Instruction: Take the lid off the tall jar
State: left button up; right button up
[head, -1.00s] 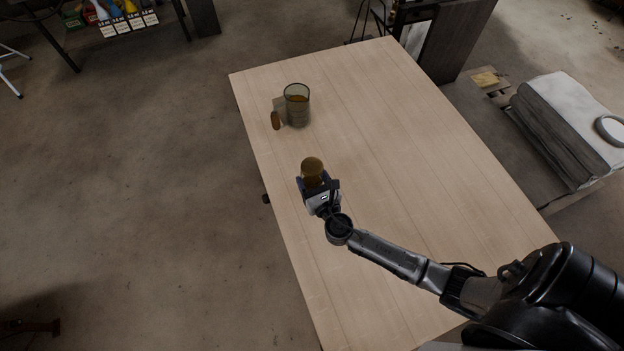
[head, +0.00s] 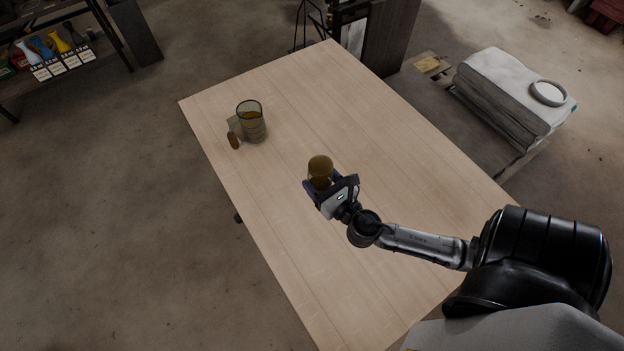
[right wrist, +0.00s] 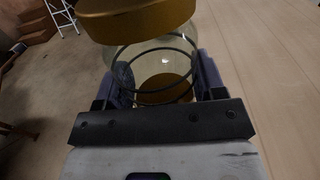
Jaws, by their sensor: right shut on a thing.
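My right gripper (head: 322,186) is shut on the body of a clear glass jar (right wrist: 160,62) with dark rings and a brown bottom. It holds this jar over the table. A golden-brown lid (right wrist: 135,18) is at the jar's top in the right wrist view, and its brown top (head: 320,163) shows in the head view. Whether it sits fully seated is unclear. A second glass jar (head: 251,122), open at the top with amber inside, stands near the table's far left corner. A brown disc (head: 234,141) stands on edge beside it. My left gripper is out of view.
The wooden table (head: 370,130) is bare right of the held jar and toward the back. Its left edge runs close to the second jar. A stack of grey sheets (head: 510,95) with a white ring lies off the table at right.

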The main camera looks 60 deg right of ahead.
jog(key=shift+r, duration=0.1)
jog(key=o, duration=0.6)
jog(key=c, duration=0.9)
jog(key=shift+d, duration=0.1)
